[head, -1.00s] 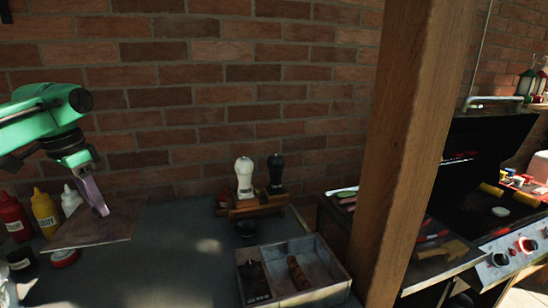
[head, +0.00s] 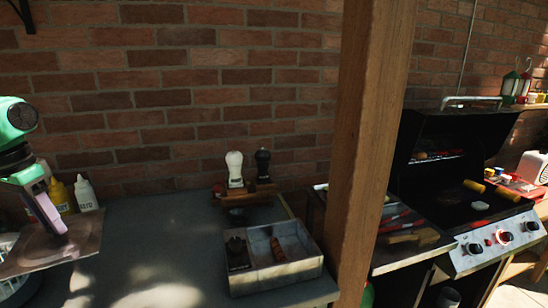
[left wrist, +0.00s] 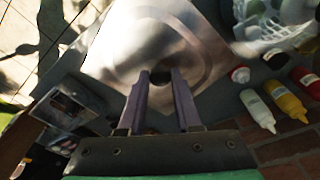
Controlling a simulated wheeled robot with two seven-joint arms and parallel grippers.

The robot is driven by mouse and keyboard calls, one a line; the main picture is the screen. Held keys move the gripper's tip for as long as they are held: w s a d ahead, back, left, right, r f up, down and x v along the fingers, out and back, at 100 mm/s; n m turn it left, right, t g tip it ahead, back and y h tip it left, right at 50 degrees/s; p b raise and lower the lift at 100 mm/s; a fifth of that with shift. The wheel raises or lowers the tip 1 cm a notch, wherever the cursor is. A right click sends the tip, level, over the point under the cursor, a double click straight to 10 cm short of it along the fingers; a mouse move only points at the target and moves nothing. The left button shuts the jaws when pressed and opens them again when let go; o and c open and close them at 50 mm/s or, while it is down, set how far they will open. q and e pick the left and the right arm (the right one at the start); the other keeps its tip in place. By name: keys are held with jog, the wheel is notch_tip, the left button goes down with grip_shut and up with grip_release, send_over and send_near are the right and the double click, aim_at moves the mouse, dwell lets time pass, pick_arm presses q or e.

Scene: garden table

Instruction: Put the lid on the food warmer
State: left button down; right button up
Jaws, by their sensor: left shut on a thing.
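The lid (head: 82,244) is a flat square metal plate at the left of the head view. In the left wrist view the lid (left wrist: 185,30) shows a round ridge and a dark knob. My left gripper (head: 60,228) is shut on this knob; its fingers (left wrist: 160,78) close around it in the left wrist view. The open grey box (head: 300,274) looks like the food warmer. It stands on the counter to the right of the lid, uncovered, with a brown sausage-like item and a dark item in its compartments. My right gripper is not in view.
Yellow (head: 60,197) and white bottles (head: 85,194) stand behind the lid. Salt and pepper mills (head: 235,170) stand on a wooden holder behind the box. A wooden post (head: 372,150) rises right of the box, before a grill (head: 440,180). The counter (head: 165,250) between lid and box is clear.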

aim_at(16, 261)
pick_arm(q)
jog(key=shift+n, duration=0.9)
jog(key=s, duration=0.1)
jog(key=s+a+f, duration=0.1)
jog(key=s, duration=0.1)
jog(key=s+a+f, duration=0.1)
jog(key=shift+s+f, duration=0.25)
jog(key=s+f, duration=0.2)
jog(key=f, duration=0.1)
jog(key=shift+a+n, duration=0.1)
jog(key=shift+n, duration=0.3)
jog(key=s+d+f, duration=0.1)
jog(key=d+f, duration=0.2)
jog(key=f, duration=0.2)
jog(key=shift+d+n+y, duration=0.3)
jog(key=shift+d, duration=0.1)
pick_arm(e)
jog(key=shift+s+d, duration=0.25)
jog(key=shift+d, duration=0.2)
pick_arm(q)
jog(key=shift+d+f, duration=0.15)
jog(key=shift+f, duration=0.05)
jog(key=w+d+r+m, duration=0.1)
jog(key=d+m, duration=0.3)
jog(key=d, duration=2.3)
jog(key=shift+w+d+r+m+h, duration=0.3)
jog(key=shift+w+h, duration=0.1)
jog(key=shift+w, duration=0.2)
